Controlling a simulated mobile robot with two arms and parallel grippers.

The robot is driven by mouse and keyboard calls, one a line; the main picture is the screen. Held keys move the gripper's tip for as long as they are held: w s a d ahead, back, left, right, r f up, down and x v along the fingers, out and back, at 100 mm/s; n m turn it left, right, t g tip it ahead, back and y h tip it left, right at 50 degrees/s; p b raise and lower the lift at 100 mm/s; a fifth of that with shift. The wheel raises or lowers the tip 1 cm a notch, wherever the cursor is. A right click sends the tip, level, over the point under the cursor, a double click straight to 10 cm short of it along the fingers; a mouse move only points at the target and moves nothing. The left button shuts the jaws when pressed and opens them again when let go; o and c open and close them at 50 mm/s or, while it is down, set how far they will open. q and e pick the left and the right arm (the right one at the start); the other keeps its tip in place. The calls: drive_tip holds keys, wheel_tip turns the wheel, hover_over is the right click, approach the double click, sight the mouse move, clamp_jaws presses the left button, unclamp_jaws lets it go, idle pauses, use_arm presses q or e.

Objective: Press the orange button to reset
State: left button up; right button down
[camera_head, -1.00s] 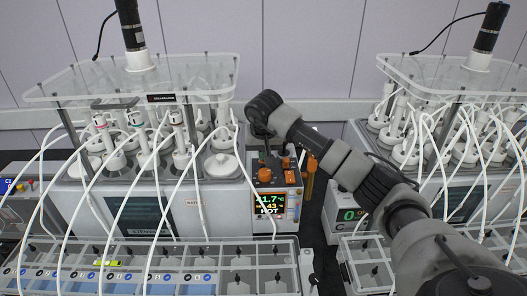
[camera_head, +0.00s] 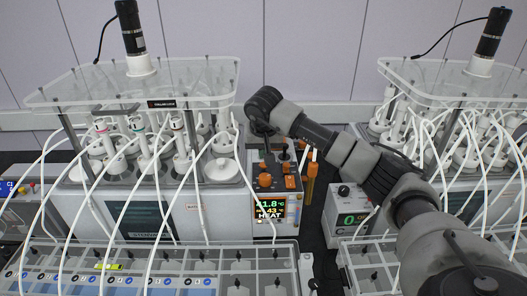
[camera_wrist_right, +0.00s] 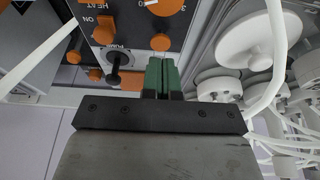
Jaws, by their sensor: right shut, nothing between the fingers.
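A control box (camera_head: 272,204) with a lit display reading about 21.8, 43 and HEAT stands between two reactor units. Its face and top carry several orange knobs and buttons, among them one at its left (camera_head: 264,180). In the right wrist view, a small round orange button (camera_wrist_right: 160,42) sits just beyond the green fingertips of my right gripper (camera_wrist_right: 161,77). The fingers are together and empty; I cannot tell whether they touch the panel. A larger orange knob (camera_wrist_right: 104,30) is left of them, by the label ON. No button is marked reset legibly. My left gripper is out of view.
A black knob (camera_wrist_right: 114,58) marked PUMP is close to the fingers' left. White tubes and bottles (camera_head: 222,168) crowd the left reactor. A second control box (camera_head: 350,203) stands right, under my right arm. Racks (camera_head: 240,262) line the front.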

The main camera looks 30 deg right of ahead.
drive_tip(key=shift+b+v, duration=0.8)
drive_tip(key=shift+b, duration=0.2)
drive_tip(key=b+v, duration=0.2)
drive_tip(key=v, duration=0.6)
drive_tip(key=shift+r, duration=0.2)
drive_tip(key=shift+s+f, duration=0.1)
